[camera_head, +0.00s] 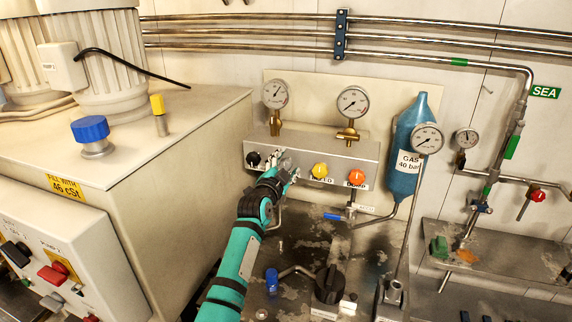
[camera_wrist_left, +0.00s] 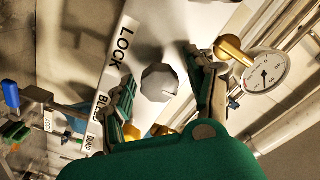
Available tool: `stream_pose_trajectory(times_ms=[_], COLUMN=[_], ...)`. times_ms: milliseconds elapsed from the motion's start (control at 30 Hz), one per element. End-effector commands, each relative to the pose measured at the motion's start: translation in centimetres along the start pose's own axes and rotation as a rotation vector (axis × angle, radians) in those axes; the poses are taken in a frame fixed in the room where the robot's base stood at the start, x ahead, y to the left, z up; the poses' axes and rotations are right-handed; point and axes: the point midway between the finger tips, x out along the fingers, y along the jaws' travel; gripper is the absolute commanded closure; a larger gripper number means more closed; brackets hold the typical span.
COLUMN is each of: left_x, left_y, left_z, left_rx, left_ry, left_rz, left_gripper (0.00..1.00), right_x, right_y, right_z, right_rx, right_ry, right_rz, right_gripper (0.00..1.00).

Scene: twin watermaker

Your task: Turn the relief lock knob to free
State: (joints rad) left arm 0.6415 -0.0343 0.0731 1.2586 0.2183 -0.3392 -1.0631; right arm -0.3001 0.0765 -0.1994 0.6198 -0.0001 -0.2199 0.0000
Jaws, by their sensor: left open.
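The light grey faceted knob (camera_wrist_left: 160,82) is beside the LOCK label (camera_wrist_left: 126,45) in the left wrist view, with a thin dark mark on its face. My left gripper (camera_wrist_left: 163,82) is open, with one finger on each side of this knob and a visible gap to both. In the head view my left gripper (camera_head: 285,164) is at the front of the metal valve box (camera_head: 340,156), between a black knob (camera_head: 254,159) and a yellow knob (camera_head: 319,170). It largely hides the grey knob there. My right gripper is not in view.
An orange knob (camera_head: 356,177) is right of the yellow one. Gauges (camera_head: 275,94) stand above the box, and a blue gas bottle (camera_head: 406,150) hangs at its right. A large beige tank (camera_head: 140,150) is left of my arm. A blue-handled valve (camera_head: 335,217) is below.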

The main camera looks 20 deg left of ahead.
Motion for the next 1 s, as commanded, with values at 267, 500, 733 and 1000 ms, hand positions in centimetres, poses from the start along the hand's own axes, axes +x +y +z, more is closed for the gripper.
stream_pose_trajectory(times_ms=[267, 500, 733, 1000], left_x=[-0.03, -0.04, -0.04, -0.04], left_y=[-0.01, 0.01, 0.02, -0.01], left_z=[0.02, 0.02, 0.03, 0.0], left_rx=[0.0, 0.0, -0.004, -0.083], left_ry=[0.0, 0.0, 0.0, 0.0], left_rz=[0.0, 0.0, 0.001, 0.001], left_gripper=[0.58, 0.89, 1.0, 1.0], right_x=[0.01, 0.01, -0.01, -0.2], right_y=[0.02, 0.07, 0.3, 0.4], right_z=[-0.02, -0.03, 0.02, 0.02], right_rx=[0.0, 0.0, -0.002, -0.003], right_ry=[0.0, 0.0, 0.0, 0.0], right_rz=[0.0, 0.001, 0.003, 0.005], right_gripper=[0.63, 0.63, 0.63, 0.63])
